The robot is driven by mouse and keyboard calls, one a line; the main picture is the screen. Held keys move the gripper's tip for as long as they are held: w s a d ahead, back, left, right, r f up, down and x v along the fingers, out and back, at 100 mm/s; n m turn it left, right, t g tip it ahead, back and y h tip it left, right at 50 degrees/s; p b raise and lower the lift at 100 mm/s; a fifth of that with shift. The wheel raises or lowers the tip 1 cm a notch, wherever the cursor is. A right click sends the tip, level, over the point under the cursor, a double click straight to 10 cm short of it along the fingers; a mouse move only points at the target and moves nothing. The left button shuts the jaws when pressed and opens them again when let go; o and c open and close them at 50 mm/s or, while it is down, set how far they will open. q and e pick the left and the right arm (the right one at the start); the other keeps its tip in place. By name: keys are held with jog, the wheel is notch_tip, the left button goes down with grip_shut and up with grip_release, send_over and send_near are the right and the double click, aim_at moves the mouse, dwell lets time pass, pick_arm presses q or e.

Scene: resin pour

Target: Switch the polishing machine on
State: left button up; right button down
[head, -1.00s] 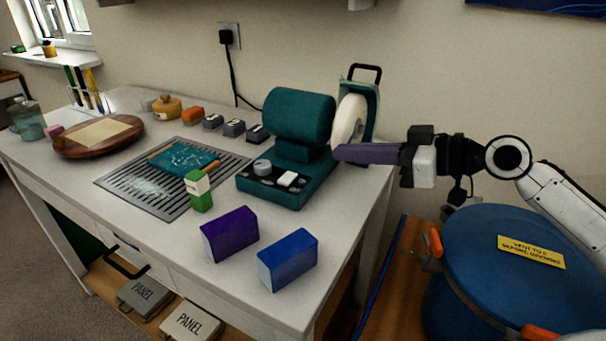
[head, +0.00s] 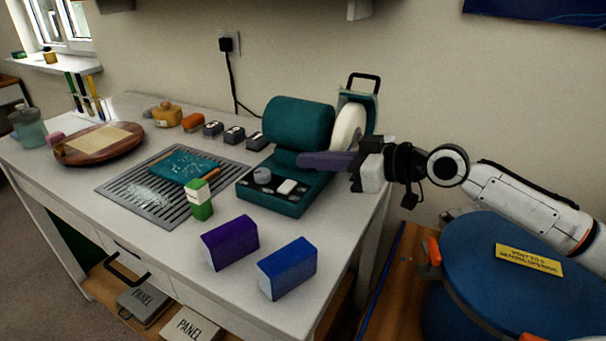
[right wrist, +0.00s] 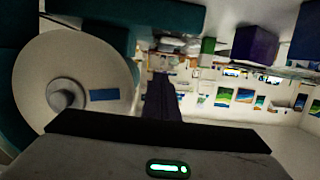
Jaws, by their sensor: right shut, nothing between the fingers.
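The polishing machine is a teal unit with a rounded motor housing (head: 299,123) and a white polishing wheel (head: 350,128) on its right side. Its low base carries a grey round knob (head: 262,175) and a white rocker switch (head: 287,187). My right gripper (head: 302,161) is shut and empty, its dark fingers pointing left above the right part of the base, behind the switch and below the housing. Contact with the machine cannot be told. In the right wrist view the white wheel (right wrist: 75,55) fills the left, beside my fingers (right wrist: 160,98). My left gripper is out of view.
Purple (head: 231,243) and blue (head: 288,268) blocks stand at the table's front. A green-and-white box (head: 200,200) stands left of the machine by a grey grate (head: 130,190). Small grey blocks (head: 234,135) line the back. A blue drum (head: 500,280) stands at right under my arm.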

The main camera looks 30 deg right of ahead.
aim_at(303, 190)
jog(key=shift+x, duration=0.95)
jog(key=f, duration=0.3)
jog(key=shift+w+a, duration=0.15)
jog(key=shift+w, duration=0.05)
jog(key=shift+f, duration=0.55)
